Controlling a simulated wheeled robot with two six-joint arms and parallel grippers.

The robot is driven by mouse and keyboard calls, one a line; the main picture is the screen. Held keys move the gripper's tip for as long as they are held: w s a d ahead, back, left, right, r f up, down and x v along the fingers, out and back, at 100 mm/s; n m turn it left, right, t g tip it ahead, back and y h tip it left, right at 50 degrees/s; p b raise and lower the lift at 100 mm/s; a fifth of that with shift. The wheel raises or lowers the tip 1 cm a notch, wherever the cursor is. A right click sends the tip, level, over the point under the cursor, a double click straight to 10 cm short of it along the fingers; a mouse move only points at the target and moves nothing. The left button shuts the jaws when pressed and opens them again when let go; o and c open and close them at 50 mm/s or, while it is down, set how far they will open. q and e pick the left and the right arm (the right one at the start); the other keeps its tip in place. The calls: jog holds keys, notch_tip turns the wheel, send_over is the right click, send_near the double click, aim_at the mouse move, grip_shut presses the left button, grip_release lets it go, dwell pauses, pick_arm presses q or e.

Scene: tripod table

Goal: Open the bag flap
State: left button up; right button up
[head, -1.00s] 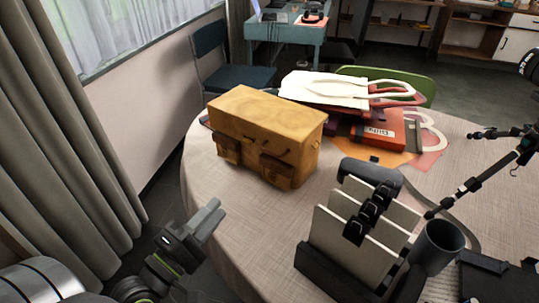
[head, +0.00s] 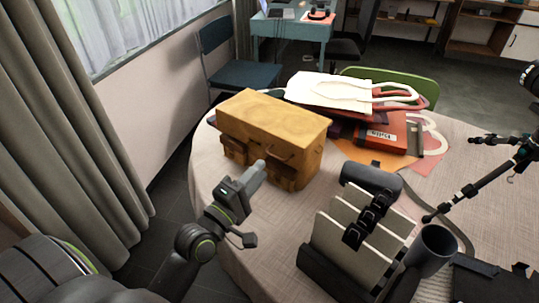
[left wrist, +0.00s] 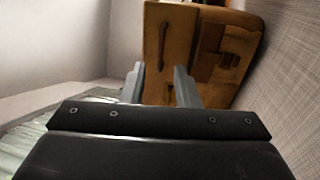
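The mustard-yellow bag (head: 270,125) stands upright on the round table. Its top flap looks closed, and its front has brown pockets and a handle. In the left wrist view the bag (left wrist: 215,50) appears turned on its side, beyond my fingertips. My left gripper (head: 260,168) is in front of the bag's front face, near the pockets, and overlaps them in the head view. In the left wrist view its two grey fingers (left wrist: 160,75) are apart, with nothing held between them. Contact with the bag cannot be told. My right gripper is not in view.
The cloth-covered table (head: 235,235) has free room left of the rack. A rack with white panels (head: 335,240) and a dark cup (head: 433,250) stand in front on the right. A white tote (head: 335,90) and a red box (head: 388,137) lie behind the bag.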

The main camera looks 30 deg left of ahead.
pick_arm(q)
jog(key=shift+p+x, duration=0.35)
jog(key=shift+x, duration=2.2)
grip_shut()
